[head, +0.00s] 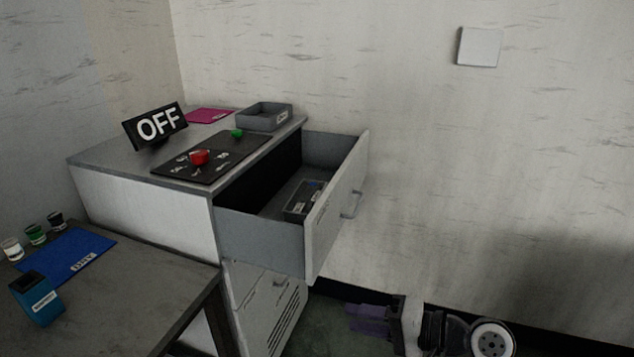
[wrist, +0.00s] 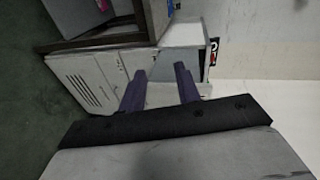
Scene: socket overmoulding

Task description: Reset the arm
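My gripper (head: 366,318) is low at the bottom of the head view, near the floor and to the right of the cabinet, with its purple fingers pointing left. In the wrist view my gripper (wrist: 162,78) shows two purple fingers spread apart with nothing between them. It touches nothing that I can see. Part of my arm lies to the right of it in the head view.
A cabinet (head: 140,205) has its top drawer (head: 258,240) pulled open, with a small grey tray (head: 297,212) inside. On top are an OFF sign (head: 157,126), a black panel with red and green knobs, and a grey bin. A table (head: 150,300) stands at left.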

